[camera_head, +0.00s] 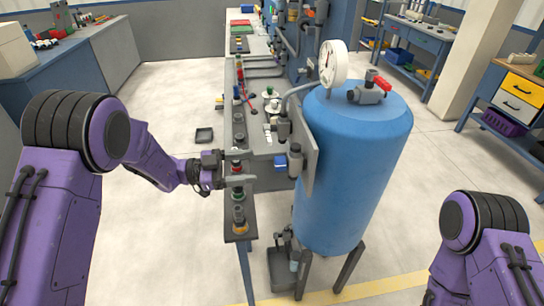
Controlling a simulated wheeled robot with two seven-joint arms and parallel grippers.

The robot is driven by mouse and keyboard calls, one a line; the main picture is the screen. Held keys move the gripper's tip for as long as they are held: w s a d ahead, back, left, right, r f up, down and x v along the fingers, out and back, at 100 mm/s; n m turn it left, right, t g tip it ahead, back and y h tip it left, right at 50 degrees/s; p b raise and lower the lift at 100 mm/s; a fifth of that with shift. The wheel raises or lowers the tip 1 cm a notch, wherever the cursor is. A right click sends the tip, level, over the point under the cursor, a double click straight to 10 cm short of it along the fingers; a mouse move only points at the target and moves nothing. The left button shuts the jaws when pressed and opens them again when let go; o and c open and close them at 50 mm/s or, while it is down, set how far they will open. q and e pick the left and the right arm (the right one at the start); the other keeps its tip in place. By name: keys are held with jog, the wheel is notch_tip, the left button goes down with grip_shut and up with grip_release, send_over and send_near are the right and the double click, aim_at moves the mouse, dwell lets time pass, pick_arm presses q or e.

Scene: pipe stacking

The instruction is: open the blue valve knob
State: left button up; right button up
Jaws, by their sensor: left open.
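The blue valve knob (280,161) is a small blue piece beside a grey cylindrical fitting on the grey bench, left of the big blue tank. My left gripper (243,167) reaches in from the left over the bench's edge. Its two fingers are spread and point right toward the knob. A gap shows between the fingertips and the knob, and nothing is seen held. My right arm shows at the lower right, but its gripper is out of the picture.
The blue tank (356,150) stands to the right, with a white gauge (333,63) and a red-handled valve (370,88) on top. Several small knobs and fittings line the bench's left edge near the gripper. A dark tray (204,135) lies on the open floor to the left.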

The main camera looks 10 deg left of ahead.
aim_at(275, 163)
pick_arm(q)
jog(key=p+x, duration=0.2)
jog(key=x, duration=0.5)
jog(key=shift+d, duration=0.25)
jog(key=shift+w+f, duration=0.1)
jog(key=c, duration=1.1)
